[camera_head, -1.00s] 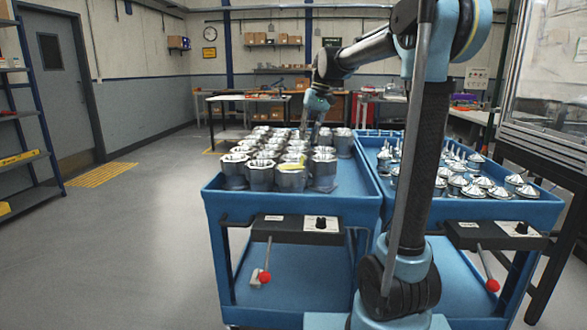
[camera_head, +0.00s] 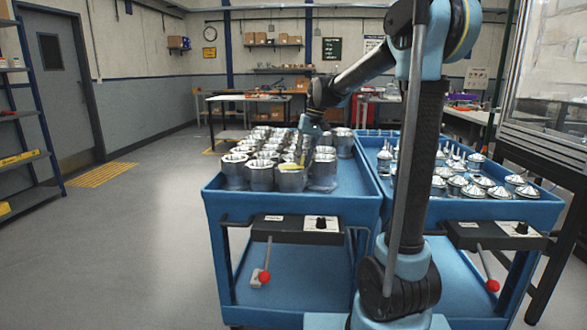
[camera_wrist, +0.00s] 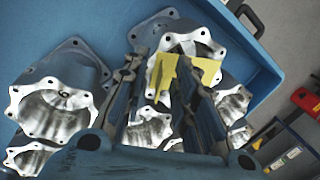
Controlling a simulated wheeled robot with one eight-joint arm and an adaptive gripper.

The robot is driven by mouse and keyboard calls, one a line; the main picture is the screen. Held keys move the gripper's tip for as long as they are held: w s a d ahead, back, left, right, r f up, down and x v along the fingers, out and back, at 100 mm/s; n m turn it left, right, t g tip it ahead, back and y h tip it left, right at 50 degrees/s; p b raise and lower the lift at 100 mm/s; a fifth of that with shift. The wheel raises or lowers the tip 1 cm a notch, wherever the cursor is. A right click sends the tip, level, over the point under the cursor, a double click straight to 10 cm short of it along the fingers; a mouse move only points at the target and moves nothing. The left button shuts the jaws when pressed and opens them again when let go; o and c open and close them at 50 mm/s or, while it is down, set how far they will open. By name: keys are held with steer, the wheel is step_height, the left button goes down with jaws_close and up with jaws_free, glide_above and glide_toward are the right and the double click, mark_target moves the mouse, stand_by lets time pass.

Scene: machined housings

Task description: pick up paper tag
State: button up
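The yellow paper tag (camera_head: 290,167) lies on the housings near the front of the left blue cart. In the wrist view the tag (camera_wrist: 208,71) rests over a shiny flanged housing (camera_wrist: 188,38), with its middle hidden behind my right finger. My gripper (camera_wrist: 160,52) is open, its two dark fingers apart with nothing clasped between them. Part of the tag shows in the gap, close to the right finger. In the head view my gripper (camera_head: 302,148) points down just above the tag among the housings; whether it touches is unclear.
Several machined housings (camera_head: 235,170) crowd the left cart (camera_head: 345,205). The right cart (camera_head: 525,212) holds several cone-topped parts (camera_head: 473,190). A blue tray wall (camera_wrist: 245,55) runs close by in the wrist view. Floor on the left is clear.

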jaws_close()
